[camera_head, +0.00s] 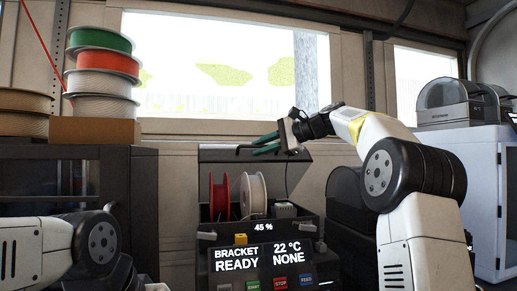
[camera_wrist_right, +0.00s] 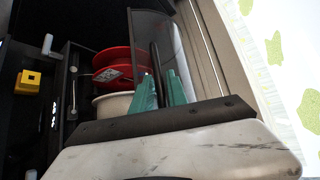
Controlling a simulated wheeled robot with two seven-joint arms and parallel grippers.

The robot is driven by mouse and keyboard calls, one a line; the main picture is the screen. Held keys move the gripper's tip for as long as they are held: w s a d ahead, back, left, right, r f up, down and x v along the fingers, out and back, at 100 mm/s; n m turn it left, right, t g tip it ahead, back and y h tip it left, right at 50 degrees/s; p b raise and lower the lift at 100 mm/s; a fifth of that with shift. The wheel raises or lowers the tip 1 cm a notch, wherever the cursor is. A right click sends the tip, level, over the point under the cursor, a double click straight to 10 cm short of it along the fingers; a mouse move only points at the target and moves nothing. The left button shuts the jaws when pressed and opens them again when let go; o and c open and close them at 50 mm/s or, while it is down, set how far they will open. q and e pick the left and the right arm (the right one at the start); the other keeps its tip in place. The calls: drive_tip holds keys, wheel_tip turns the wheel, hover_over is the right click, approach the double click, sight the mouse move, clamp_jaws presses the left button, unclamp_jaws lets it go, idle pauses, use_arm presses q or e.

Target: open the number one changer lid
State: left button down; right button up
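The changer lid (camera_head: 225,170) is a dark panel standing raised behind the spools of the changer (camera_head: 240,240). A dark handle bar (camera_head: 245,147) runs along its top edge. My right gripper (camera_head: 265,143) is at this bar, one green finger on each side of it. In the right wrist view the bar (camera_wrist_right: 155,55) passes between the green fingers (camera_wrist_right: 162,88); whether they press on it is unclear. Inside the changer sit a red spool (camera_head: 220,196) and a white spool (camera_head: 253,195). My left arm shows at lower left, its gripper out of view.
The front screen (camera_head: 265,258) reads "BRACKET READY", "22 °C NONE", "45 %". Stacked spools (camera_head: 104,70) stand on a box (camera_head: 92,131) at left. A second dark lidded unit (camera_head: 347,195) is right of the changer, partly behind my right arm. A window (camera_head: 220,60) is behind.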

drive_tip(key=v, duration=0.7)
drive_tip(key=shift+s+d, duration=0.25)
drive_tip(key=shift+d, duration=0.05)
drive_tip(key=shift+r, duration=0.15)
drive_tip(key=shift+c, duration=0.5)
